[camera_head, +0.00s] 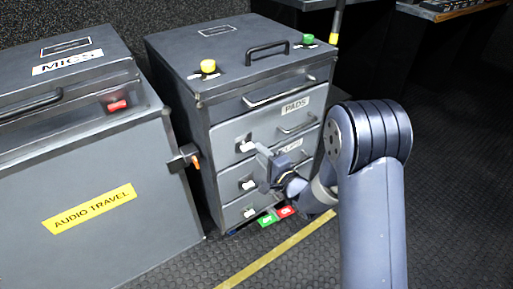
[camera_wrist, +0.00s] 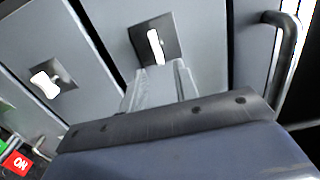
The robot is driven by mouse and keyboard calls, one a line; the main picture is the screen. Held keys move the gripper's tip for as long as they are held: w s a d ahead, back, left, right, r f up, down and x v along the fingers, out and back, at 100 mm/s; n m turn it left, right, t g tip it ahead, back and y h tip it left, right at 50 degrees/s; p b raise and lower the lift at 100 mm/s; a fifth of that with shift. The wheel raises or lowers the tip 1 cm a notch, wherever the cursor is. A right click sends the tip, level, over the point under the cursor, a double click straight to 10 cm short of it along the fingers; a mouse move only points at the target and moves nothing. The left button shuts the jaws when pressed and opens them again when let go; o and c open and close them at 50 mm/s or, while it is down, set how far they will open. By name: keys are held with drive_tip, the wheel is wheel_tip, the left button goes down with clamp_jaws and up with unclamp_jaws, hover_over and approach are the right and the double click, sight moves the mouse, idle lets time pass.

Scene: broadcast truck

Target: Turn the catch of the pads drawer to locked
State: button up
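The pads drawer (camera_head: 272,134) is the upper drawer of the grey cabinet, with a PADS label (camera_head: 295,105). Its catch is a small white lever (camera_head: 244,146) at the drawer's left side. In the wrist view the catch (camera_wrist: 155,45) stands on a dark square plate. My gripper (camera_head: 258,150) points at this catch. In the wrist view its two pale fingers (camera_wrist: 160,75) are apart, tips close to the lever's lower end. I cannot tell whether they touch it.
Similar white catches (camera_head: 248,184) (camera_head: 249,212) sit on the drawers below. Green (camera_head: 268,219) and red (camera_head: 286,212) tags show at the cabinet's foot.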

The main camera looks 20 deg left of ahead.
sight(246, 146)
drive_tip(key=v, duration=0.7)
drive_tip(key=shift+p, duration=0.45)
drive_tip(key=shift+s, duration=0.1)
drive_tip(key=b+x, duration=0.2)
drive_tip(key=x, duration=0.8)
drive_tip(key=shift+w+a, duration=0.2)
drive_tip(key=shift+w, duration=0.1)
